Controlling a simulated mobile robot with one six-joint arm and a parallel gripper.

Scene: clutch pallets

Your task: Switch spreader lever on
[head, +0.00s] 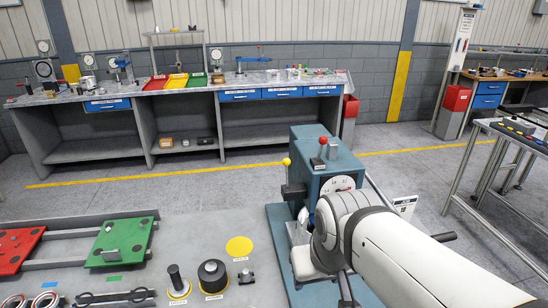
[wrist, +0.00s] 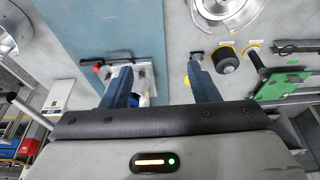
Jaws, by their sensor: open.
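A teal machine (head: 313,170) with a round dial (head: 340,184) stands on the grey table. A red-knobbed lever (head: 323,142) stands on its top and a yellow ball-ended lever (head: 286,162) sticks out at its left. I cannot tell which one is the spreader lever. In the wrist view, a dark bar with a red end (wrist: 97,67) lies by a pale plate on a teal surface (wrist: 120,25), near the left finger. In the head view my white arm hides the machine's lower right and my fingers.
A red pallet (head: 18,247) and a green pallet (head: 122,240) lie at the left. A black cylinder (head: 212,275), a yellow disc (head: 239,246) and small parts sit left of the machine. A workbench (head: 180,92) stands at the back, with free floor before it.

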